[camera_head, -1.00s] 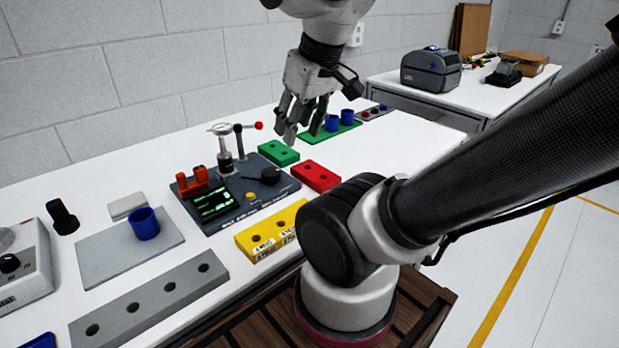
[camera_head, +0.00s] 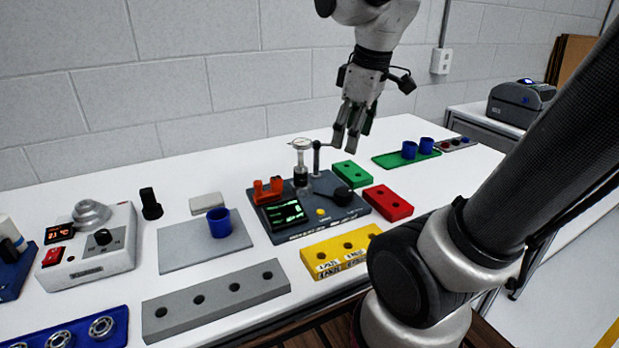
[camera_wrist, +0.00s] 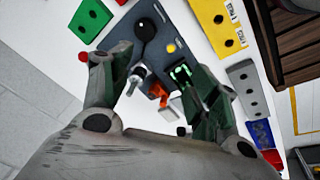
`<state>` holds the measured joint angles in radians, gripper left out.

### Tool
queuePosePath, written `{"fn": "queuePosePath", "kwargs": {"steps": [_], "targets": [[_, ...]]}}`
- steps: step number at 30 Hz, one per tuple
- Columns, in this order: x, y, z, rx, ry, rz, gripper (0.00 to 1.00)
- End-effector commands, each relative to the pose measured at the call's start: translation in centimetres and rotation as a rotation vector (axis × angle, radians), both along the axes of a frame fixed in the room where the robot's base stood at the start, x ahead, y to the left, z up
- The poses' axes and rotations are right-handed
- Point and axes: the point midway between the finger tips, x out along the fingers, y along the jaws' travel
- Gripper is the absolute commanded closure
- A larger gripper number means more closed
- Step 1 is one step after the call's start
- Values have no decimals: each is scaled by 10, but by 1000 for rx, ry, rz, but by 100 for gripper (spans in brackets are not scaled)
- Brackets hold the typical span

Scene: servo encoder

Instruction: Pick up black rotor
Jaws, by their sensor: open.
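A small upright black part (camera_head: 150,204), likely the black rotor, stands on the white table at the left, behind the grey plate. My gripper (camera_head: 346,128) hangs above the back of the table, near the dial-gauge fixture (camera_head: 295,232) and the green block (camera_head: 352,173), well to the right of the black part. In the wrist view my gripper (camera_wrist: 158,80) shows its fingers apart, with nothing held between them. A round black knob (camera_head: 347,196) sits on the right of the fixture. I cannot clearly make out the rotor in the wrist view.
A grey plate (camera_head: 180,251) with a blue cup (camera_head: 219,223) and a small pale block (camera_head: 206,203) lie near the black part. A heater-like device (camera_head: 92,262) stands left of it. The fixture's dial gauge (camera_head: 301,148) rises high. Red (camera_head: 388,203) and yellow (camera_head: 322,262) blocks lie around the fixture.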

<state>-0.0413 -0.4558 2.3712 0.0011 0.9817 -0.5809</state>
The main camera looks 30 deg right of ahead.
Motion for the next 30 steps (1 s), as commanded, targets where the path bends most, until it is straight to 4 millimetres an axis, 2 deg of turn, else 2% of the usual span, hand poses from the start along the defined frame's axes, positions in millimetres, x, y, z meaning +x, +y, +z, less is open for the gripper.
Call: {"fn": "queuePosePath", "kwargs": {"steps": [1, 6, 9, 12, 17, 30], "targets": [[24, 5, -5, -34, 43, 152, 39], [94, 21, -30, -117, 139, 678, 39], [124, 30, -47, -140, 176, 916, 39], [143, 36, -61, -150, 198, 1076, 39], [153, 40, -74, -154, 211, 1179, 39], [158, 45, -134, -154, 211, 1182, 39]]}}
